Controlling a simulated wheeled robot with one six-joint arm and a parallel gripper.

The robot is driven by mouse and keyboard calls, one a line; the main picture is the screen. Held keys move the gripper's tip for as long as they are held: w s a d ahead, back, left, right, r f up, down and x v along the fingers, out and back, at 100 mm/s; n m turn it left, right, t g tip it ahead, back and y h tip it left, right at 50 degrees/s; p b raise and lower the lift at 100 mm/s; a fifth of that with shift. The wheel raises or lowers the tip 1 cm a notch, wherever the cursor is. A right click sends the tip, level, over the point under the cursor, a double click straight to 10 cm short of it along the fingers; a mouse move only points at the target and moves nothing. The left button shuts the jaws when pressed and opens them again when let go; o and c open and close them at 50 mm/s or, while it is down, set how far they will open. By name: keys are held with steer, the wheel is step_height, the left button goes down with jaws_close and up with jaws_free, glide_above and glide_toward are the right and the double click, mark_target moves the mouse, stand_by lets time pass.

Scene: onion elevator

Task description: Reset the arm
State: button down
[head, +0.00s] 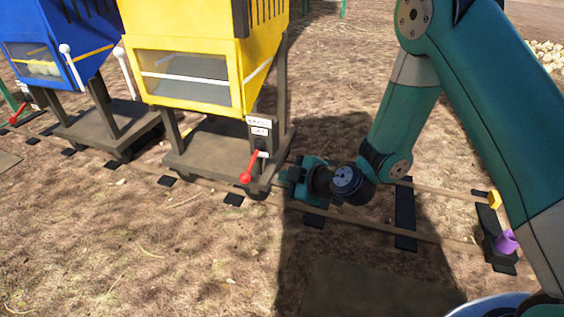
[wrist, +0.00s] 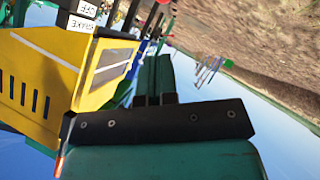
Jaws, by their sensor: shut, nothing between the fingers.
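My gripper (head: 288,176) is low over the rail track, just right of the yellow hopper cart (head: 190,75). In the wrist view its teal fingers (wrist: 155,72) are together with nothing between them. The red-knobbed lever (head: 247,176) on the cart hangs down and to the left, a little left of my gripper; a gap shows between them. A sign with BRAKE and OFF (head: 258,127) is above the lever. In the wrist view the yellow cart (wrist: 90,75) and its sign (wrist: 82,14) are upside down at the left. My arm reaches in from the right.
A blue hopper cart (head: 60,45) stands further left on the track (head: 350,215), with its own red lever (head: 13,119). A purple piece (head: 506,241) and a yellow piece (head: 495,199) are at the track's right end. Bare ground is open in front.

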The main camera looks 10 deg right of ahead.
steer(key=s+a+r+m+g+p, duration=0.1)
steer(key=s+r+g+p, duration=0.3)
steer(key=r, duration=0.6)
steer(key=s+a+r+m+g+p, duration=0.1)
steer(key=s+a+r+m+g, duration=0.1)
steer(key=s+r, duration=0.6)
steer(key=s+d+r+m+g+h+p, duration=0.35)
steer(key=s+d+r+m+p, duration=0.35)
steer(key=s+r, duration=0.6)
step_height(320, 180, up, 37)
steer(key=s+d+p, duration=0.1)
steer(key=p, duration=3.4)
steer(key=shift+s+d+f+n, duration=0.15)
steer(key=shift+s+f+n, duration=0.05)
steer(key=shift+s+n, duration=0.15)
